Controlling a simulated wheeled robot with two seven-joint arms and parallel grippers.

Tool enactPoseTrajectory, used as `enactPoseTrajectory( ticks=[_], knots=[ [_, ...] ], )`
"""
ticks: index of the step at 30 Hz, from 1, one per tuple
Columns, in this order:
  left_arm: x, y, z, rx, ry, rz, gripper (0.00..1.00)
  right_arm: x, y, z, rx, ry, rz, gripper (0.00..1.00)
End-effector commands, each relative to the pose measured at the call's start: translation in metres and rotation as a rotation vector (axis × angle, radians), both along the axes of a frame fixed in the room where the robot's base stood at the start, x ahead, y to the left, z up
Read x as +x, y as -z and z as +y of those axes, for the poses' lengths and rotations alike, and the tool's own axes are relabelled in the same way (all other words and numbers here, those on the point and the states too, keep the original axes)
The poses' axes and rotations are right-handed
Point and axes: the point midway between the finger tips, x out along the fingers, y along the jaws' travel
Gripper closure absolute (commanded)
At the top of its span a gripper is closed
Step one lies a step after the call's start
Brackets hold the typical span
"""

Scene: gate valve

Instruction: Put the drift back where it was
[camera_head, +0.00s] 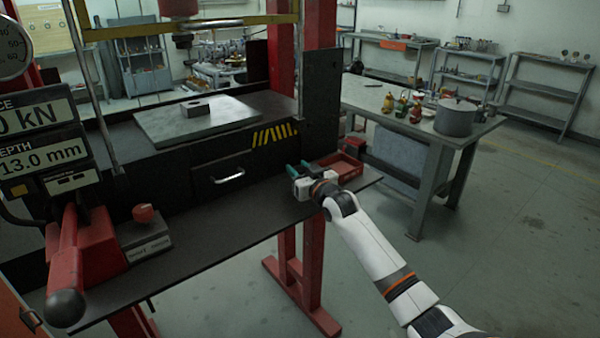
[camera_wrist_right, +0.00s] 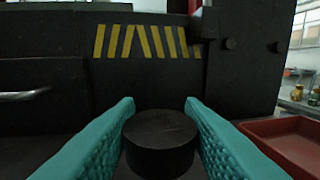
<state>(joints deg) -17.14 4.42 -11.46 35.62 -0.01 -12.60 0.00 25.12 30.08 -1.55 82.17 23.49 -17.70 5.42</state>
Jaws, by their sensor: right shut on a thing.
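My right gripper (camera_head: 299,170) is low over the right part of the dark press shelf, just left of a small red tray (camera_head: 343,166). In the right wrist view its teal fingers (camera_wrist_right: 160,140) are closed on the sides of a short-looking dark round piece, which I take to be the drift (camera_wrist_right: 160,131). Its round top face points up and its lower part is out of sight. I cannot tell whether it touches the shelf. In the head view the gripper hides the drift. My left gripper is not in view.
The red tray also shows at the right of the right wrist view (camera_wrist_right: 290,143). A press bed with a grey plate (camera_head: 195,122) and a small block (camera_head: 195,108) stands behind the shelf. A red lever (camera_head: 67,255) is at left. The shelf's middle is clear.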

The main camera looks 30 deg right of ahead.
Motion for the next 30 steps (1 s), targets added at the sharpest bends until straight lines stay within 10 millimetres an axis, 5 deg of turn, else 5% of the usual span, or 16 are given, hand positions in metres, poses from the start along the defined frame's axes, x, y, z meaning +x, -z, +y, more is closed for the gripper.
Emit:
enactPoseTrajectory(
  ticks=[14,15,19,30],
  knots=[
    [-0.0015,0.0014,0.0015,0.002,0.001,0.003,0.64,0.0,0.0114,-0.0001,0.0,0.0,-0.005,1.0],
    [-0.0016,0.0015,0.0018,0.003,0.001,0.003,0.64,-0.0001,0.0132,0.0,0.0,0.0,-0.002,0.63],
    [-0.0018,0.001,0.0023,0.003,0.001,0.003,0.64,-0.0001,0.0125,0.0,0.0,0.0,-0.001,0.43],
    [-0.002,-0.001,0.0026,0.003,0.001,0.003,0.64,-0.0018,0.0086,0.0001,0.0,0.0,-0.001,0.43]
  ],
)
